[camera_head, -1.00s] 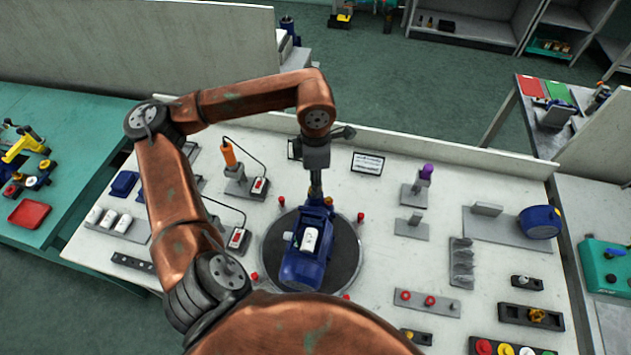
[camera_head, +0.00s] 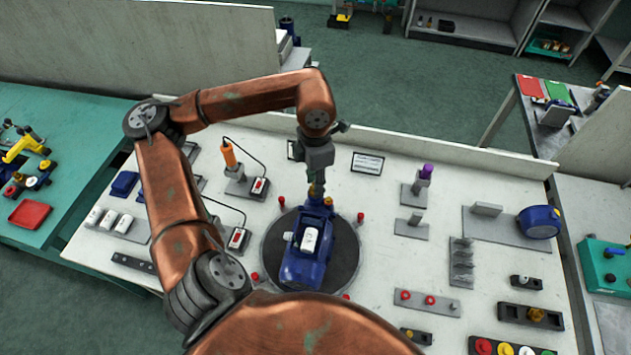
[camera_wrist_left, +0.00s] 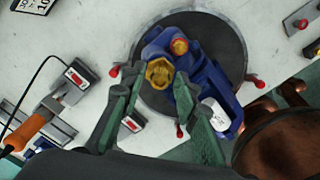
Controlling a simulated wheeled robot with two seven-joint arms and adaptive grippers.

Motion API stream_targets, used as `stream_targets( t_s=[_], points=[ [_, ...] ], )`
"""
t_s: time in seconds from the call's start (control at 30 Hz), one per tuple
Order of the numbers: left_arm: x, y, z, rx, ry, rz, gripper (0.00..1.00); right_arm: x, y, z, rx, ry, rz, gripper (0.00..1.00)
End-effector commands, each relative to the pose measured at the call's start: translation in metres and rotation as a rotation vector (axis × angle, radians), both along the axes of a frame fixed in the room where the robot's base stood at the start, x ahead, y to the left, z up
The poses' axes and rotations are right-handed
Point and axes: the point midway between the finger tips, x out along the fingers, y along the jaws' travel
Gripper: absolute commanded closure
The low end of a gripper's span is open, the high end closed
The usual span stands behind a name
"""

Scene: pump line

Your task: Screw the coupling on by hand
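The blue pump (camera_head: 303,265) lies on a dark round turntable (camera_head: 345,250) in the middle of the bench. A brass coupling (camera_wrist_left: 159,73) sits at one end of the pump in the left wrist view. My left gripper (camera_head: 317,190) reaches down from above onto the far end of the pump. The thread under the coupling is hidden. A second brass fitting (camera_wrist_left: 180,46) sits beside it on the pump. My right gripper is not in view.
Red pegs (camera_head: 361,217) stand around the turntable. An orange-handled tool (camera_head: 229,154) in a stand is at the left, and a purple-topped post (camera_head: 426,173) is at the right. A low back wall (camera_head: 480,155) borders the bench.

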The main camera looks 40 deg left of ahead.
Motion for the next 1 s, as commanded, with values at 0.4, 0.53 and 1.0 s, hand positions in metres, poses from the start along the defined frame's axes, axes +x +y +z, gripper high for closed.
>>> stream_targets(
  t_s=[0.4, 0.53, 1.0],
  points=[
    [0.0000, 0.0000, -0.0001, 0.000, 0.000, 0.000, 1.00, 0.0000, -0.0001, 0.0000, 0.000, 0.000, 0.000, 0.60],
    [0.0000, 0.0000, -0.0001, 0.000, 0.000, -0.002, 1.00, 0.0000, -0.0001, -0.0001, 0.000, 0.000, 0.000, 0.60],
    [0.0000, 0.0002, -0.0004, 0.001, 0.000, -0.305, 1.00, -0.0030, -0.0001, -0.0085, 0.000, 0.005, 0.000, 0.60]
  ],
)
